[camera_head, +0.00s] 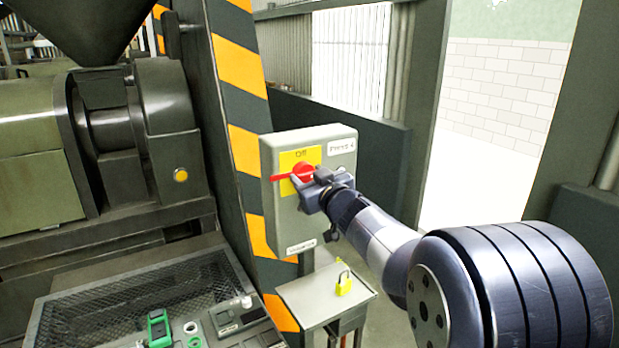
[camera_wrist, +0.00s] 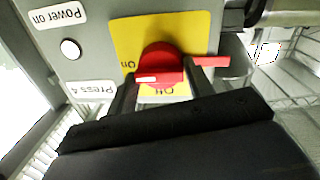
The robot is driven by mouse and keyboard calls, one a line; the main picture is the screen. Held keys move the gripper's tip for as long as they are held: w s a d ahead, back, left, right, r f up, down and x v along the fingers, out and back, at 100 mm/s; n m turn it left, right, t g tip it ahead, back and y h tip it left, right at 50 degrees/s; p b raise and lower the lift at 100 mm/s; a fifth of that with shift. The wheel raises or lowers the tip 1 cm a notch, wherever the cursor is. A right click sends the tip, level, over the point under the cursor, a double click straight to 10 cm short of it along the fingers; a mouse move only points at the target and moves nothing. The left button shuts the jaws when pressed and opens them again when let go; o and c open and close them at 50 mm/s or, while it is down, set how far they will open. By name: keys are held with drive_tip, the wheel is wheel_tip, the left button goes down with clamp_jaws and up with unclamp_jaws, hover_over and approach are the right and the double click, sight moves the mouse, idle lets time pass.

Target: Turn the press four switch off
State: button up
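The press four switch is a red rotary knob (camera_head: 303,171) on a yellow plate (camera_head: 288,187) on a grey box (camera_head: 322,219) labelled "Press 4". "Off" is printed above the knob in the head view. The knob's red handle lies nearly level and points left, away from "Off". In the wrist view, turned upside down, the knob (camera_wrist: 161,66) has a white mark facing the "On" print. My gripper (camera_head: 319,182) is at the knob, coming from the right. Its fingers (camera_wrist: 160,84) stand apart on either side of the knob; whether they press on it I cannot tell.
A "Power on" label and white lamp (camera_wrist: 70,49) are on the box. Below the box a small shelf (camera_head: 316,297) holds a yellow padlock (camera_head: 343,284). A striped post (camera_head: 240,120) stands behind the box, with the press machine (camera_head: 120,140) to the left.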

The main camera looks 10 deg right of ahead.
drive_tip(key=c, duration=0.3)
drive_tip(key=shift+c, duration=0.2)
drive_tip(key=shift+f+n+b, duration=0.15)
drive_tip(key=shift+n+b, duration=0.25)
drive_tip(key=shift+n, duration=0.1)
drive_tip(key=shift+a+f+n+b, duration=0.1)
drive_tip(key=shift+f+n+b, duration=0.05)
drive_tip(key=shift+n+b, duration=0.8)
drive_tip(key=n+b, duration=0.3)
drive_tip(key=n, duration=0.2)
drive_tip(key=shift+f+n+y, duration=0.15)
drive_tip(key=shift+n+y, duration=0.2)
drive_tip(key=shift+y, duration=0.05)
drive_tip(key=n+b, duration=0.3)
drive_tip(key=n, duration=0.2)
drive_tip(key=shift+f+n, duration=0.15)
drive_tip(key=shift+n, duration=0.25)
drive_tip(key=shift+n+y+b, duration=0.5)
drive_tip(key=shift+n+b, duration=0.45)
drive_tip(key=shift+n, duration=1.25)
